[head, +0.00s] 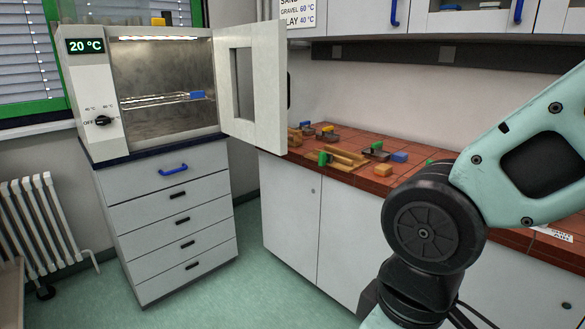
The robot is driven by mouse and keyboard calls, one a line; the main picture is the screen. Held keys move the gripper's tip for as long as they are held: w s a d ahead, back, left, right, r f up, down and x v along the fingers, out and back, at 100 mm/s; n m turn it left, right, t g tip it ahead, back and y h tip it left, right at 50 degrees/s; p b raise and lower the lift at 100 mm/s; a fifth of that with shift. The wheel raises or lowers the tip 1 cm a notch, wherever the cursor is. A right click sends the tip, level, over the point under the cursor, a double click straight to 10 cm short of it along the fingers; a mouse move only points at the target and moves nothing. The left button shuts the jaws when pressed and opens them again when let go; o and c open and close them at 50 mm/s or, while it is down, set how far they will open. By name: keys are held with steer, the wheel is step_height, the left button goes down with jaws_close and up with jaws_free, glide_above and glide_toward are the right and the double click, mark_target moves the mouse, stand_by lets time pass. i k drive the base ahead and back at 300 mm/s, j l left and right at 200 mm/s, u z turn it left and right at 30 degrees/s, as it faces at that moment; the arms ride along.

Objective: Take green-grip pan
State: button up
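Several small pans and coloured pieces lie on the red tiled bench (345,180) at the middle right. A small dark pan (376,154) has a green piece (377,146) at its edge, which looks like a grip. Another green piece (323,158) stands at the near left by a wooden holder (345,157). A third green piece (428,163) shows beside my arm. They are too small to tell for certain which is the green-grip pan. My arm covers the bench's right part. My gripper is out of view.
An oven (160,75) reading 20 °C stands open at left, with a blue-gripped item (197,95) on its rack. Its door (255,80) juts out toward the bench's left end. A radiator (42,220) is at far left. Green floor (235,285) is clear between the cabinets.

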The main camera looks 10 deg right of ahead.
mark_target(373, 152)
steer(key=i+l+u, duration=0.15)
steer(key=i+u, duration=0.2)
steer(key=i, duration=0.95)
steer(key=i+z, duration=0.3)
steer(key=i+j+z, duration=0.1)
steer(key=i+z, duration=0.2)
steer(key=i, duration=0.15)
steer(key=i+z, duration=0.65)
steer(key=z, duration=0.15)
